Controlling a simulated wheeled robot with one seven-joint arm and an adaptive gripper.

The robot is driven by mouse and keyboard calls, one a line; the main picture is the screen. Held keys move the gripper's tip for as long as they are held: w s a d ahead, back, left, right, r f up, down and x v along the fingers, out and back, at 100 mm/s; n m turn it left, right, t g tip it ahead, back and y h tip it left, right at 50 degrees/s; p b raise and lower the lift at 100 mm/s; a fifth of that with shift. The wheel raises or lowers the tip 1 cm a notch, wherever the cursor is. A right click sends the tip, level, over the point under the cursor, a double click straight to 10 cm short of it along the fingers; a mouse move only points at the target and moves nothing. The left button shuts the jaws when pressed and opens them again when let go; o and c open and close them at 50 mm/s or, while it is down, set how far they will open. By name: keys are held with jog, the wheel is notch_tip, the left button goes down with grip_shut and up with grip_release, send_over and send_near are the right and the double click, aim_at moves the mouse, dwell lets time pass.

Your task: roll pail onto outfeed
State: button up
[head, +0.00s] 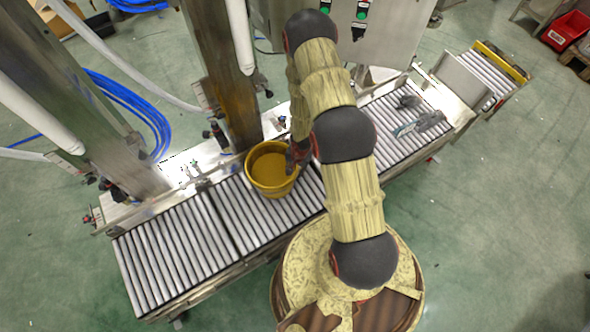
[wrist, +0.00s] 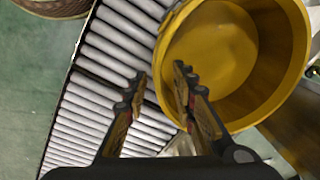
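A yellow, open-topped pail (head: 271,168) stands upright on the roller conveyor (head: 180,255), beside a rusty brown column. My gripper (head: 294,157) is at the right side of the pail in the head view, partly hidden by my arm. In the wrist view my gripper (wrist: 160,76) is open, its two fingers apart. The pail (wrist: 212,40) shows beyond them, its rim passing between the fingertips in the picture. I cannot tell whether a finger touches it. Which roller section is the outfeed is not marked.
The rollers left of the pail are clear. A further roller section (head: 488,72) with a yellow end strip stands at the upper right. Blue hoses (head: 130,105) hang behind the conveyor at the left.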

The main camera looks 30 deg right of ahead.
jog(key=f+b, duration=0.1)
jog(key=f, duration=0.1)
jog(key=f+b, duration=0.1)
jog(key=f, duration=0.2)
jog(key=f+b, duration=0.1)
jog(key=f, duration=0.1)
jog(key=shift+w+a+f+b, duration=0.2)
jog(key=shift+w+f+b, duration=0.1)
jog(key=shift+f+b, duration=0.1)
jog(key=shift+r, duration=0.1)
jog(key=c, duration=0.3)
grip_shut()
dwell(0.5)
